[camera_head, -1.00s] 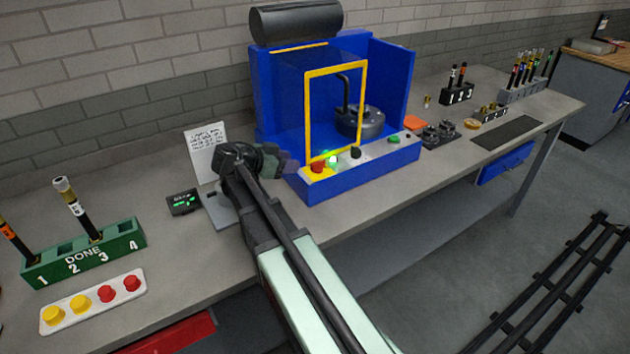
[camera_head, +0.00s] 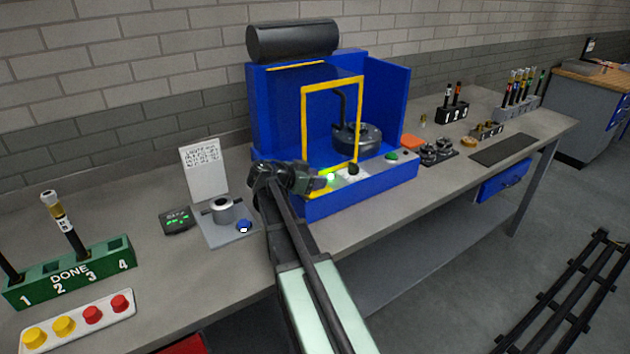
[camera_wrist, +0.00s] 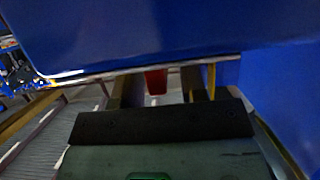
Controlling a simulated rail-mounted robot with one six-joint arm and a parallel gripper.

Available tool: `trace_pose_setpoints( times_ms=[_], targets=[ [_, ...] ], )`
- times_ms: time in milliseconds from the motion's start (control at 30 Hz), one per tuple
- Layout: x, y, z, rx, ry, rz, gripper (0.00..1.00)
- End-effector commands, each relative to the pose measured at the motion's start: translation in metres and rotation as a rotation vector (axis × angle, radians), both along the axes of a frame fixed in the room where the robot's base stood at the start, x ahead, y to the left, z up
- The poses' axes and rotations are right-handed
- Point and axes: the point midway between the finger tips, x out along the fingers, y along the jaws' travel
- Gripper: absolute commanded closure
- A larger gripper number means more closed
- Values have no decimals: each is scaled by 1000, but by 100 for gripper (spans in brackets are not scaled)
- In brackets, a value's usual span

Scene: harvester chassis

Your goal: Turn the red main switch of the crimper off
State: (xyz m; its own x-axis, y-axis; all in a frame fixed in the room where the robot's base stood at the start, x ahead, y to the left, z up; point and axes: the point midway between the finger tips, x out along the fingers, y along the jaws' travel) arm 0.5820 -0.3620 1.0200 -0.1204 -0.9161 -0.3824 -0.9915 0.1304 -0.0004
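The crimper (camera_head: 262,110) is the blue machine with a yellow frame and a black cylinder on top. My gripper (camera_head: 326,182) is at the left end of its front control panel, where it hides the red main switch in the head view. In the wrist view a small red part (camera_wrist: 155,82), which looks like the switch, shows between the two fingers of my gripper (camera_wrist: 158,88).
A lit green lamp (camera_head: 328,180), a black knob (camera_head: 353,169) and a green button (camera_head: 391,156) are on the panel close to my gripper. A grey plate with a blue button (camera_head: 243,226) lies left of my arm. The yellow frame (camera_head: 304,130) rises just behind.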

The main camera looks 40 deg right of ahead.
Motion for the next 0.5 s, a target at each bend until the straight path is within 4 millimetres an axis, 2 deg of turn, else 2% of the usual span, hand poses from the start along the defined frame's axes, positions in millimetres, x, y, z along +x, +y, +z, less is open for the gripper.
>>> trace_pose_setpoints(
  times_ms=[33,233,500],
  targets=[
    [0,0,0,0,0,0,69],
    [0,0,0,1,0,0,99],
    [-1,1,-1,5,0,-1,100]
  ],
)
